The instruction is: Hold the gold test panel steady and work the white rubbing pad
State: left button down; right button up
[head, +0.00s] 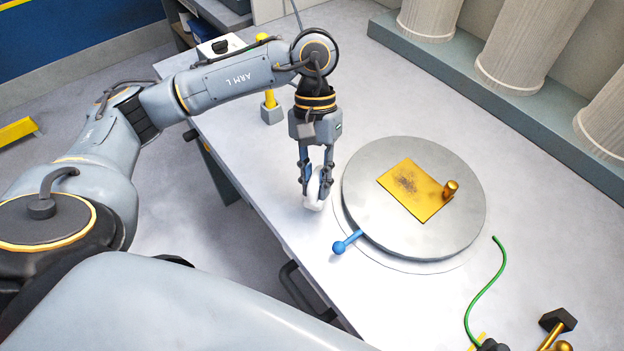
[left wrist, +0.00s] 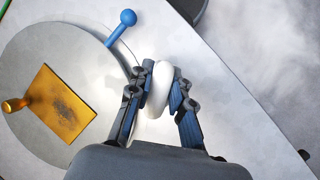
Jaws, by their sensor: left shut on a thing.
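The gold test panel (head: 412,194) lies flat on a round grey turntable (head: 372,160). It has a dark speckled patch near its middle and a gold knob (head: 450,189) at its right edge. The panel also shows at the left of the left wrist view (left wrist: 62,100). My left gripper (head: 316,192) is shut on the white rubbing pad (head: 314,194), just left of the turntable. The pad shows between the fingers in the left wrist view (left wrist: 160,90). Whether the pad touches the table is hard to tell. My right gripper is not in view.
A blue-knobbed lever (head: 340,247) sticks out from the turntable's front left. A green cable (head: 487,285) and gold-and-black tools (head: 556,325) lie at the lower right. A yellow-handled item (head: 270,108) stands at the back left. White columns (head: 527,45) line the far edge.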

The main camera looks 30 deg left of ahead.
pick_arm(q)
jog(key=w+d+r+n+t+h, duration=0.1)
jog(key=w+d+r+n+t, duration=0.1)
jog(key=w+d+r+n, duration=0.45)
jog(key=w+d+r+n+t+h, duration=0.1)
jog(key=w+d+r+n, duration=0.1)
jog(key=w+d+r, duration=0.5)
jog(key=s+d+r+x, duration=0.1)
jog(key=s+x, duration=0.1)
jog(key=x, duration=0.8)
jog(key=w+a+r, duration=0.2)
jog(key=a, duration=0.3)
jog(key=shift+w+a, duration=0.15)
jog(key=shift+w, duration=0.1)
